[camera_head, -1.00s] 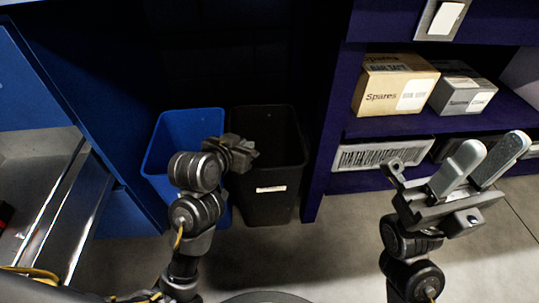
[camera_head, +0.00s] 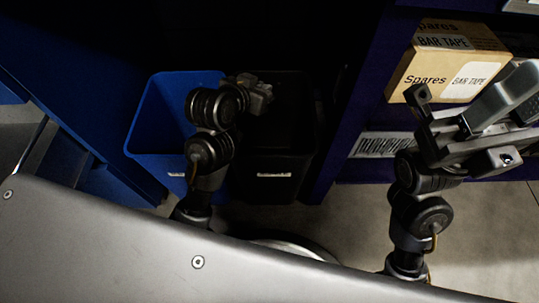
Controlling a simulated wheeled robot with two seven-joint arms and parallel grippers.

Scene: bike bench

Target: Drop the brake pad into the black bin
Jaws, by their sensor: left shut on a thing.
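The black bin (camera_head: 284,165) stands on the floor beside a blue bin, a pale label on its front. My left gripper (camera_head: 262,92) is over the back left part of the black bin's opening, its arm reaching up from below. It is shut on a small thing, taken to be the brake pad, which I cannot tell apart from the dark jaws. The bin's inside is too dark to see into. My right gripper (camera_head: 510,108) is at the right, in front of the shelf, with its two fingers apart and nothing seen between them.
The blue bin (camera_head: 150,128) stands directly left of the black bin. A blue cabinet side (camera_head: 70,90) is at the left.

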